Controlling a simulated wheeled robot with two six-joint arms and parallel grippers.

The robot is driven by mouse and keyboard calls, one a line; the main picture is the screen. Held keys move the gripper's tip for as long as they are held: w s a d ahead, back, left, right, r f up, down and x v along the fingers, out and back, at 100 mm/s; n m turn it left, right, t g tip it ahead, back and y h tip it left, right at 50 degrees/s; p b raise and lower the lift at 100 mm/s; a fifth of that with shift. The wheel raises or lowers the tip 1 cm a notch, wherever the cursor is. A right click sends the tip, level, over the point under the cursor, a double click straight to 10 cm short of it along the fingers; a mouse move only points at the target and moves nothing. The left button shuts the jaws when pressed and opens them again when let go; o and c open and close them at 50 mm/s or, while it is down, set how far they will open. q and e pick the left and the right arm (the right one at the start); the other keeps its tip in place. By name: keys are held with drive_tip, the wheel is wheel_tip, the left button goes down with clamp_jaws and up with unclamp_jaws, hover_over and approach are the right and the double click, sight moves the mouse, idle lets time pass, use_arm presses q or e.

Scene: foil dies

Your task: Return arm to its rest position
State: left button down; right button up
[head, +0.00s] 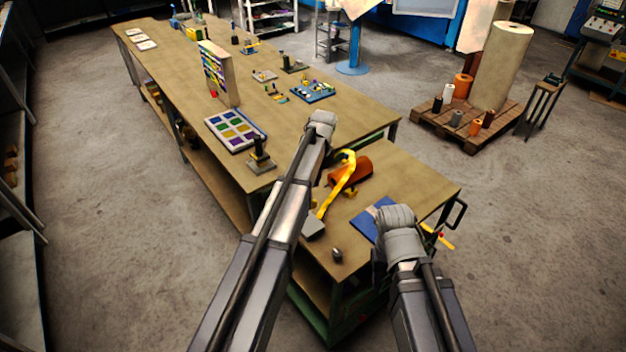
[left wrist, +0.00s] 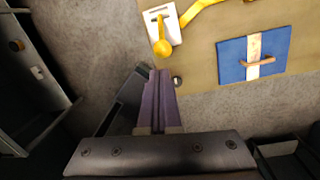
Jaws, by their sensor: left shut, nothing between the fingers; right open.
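My left gripper (left wrist: 158,78) shows in the left wrist view as two purple-grey fingers, shut with nothing between them. The fingertips appear beside the edge of the lower bench (left wrist: 210,70), over the grey floor in that view. A small dark round knob (left wrist: 177,82) appears just right of the fingers; it also shows in the head view (head: 337,255). In the head view my left arm (head: 290,205) reaches over the bench and hides its gripper. My right arm (head: 405,270) is bent at the right, and its gripper does not show.
On the lower bench are a yellow curved tool (head: 345,178) with a grey base, an orange roll (head: 362,168) and a blue pad (head: 363,228). A long workbench (head: 300,135) carries a tray of coloured squares (head: 236,130). A pallet (head: 465,135) stands right; open floor lies left.

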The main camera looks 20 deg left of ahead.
use_arm(q)
drive_tip(key=s+d+f+n+b, duration=0.4)
drive_tip(key=s+n, duration=0.4)
drive_tip(key=s, duration=0.2)
drive_tip(key=s+d+f+n+b, duration=0.5)
drive_tip(key=s+n, duration=0.3)
drive_tip(key=s, duration=0.2)
drive_tip(key=s+d+f+n+b, duration=0.4)
drive_tip(key=s+f+n+b, duration=0.2)
drive_tip(key=s, duration=0.3)
drive_tip(key=shift+s+d+f+n+b, duration=0.2)
drive_tip(key=shift+s+f+n+b, duration=0.15)
drive_tip(key=shift+n, duration=0.55)
drive_tip(key=shift+a, duration=0.15)
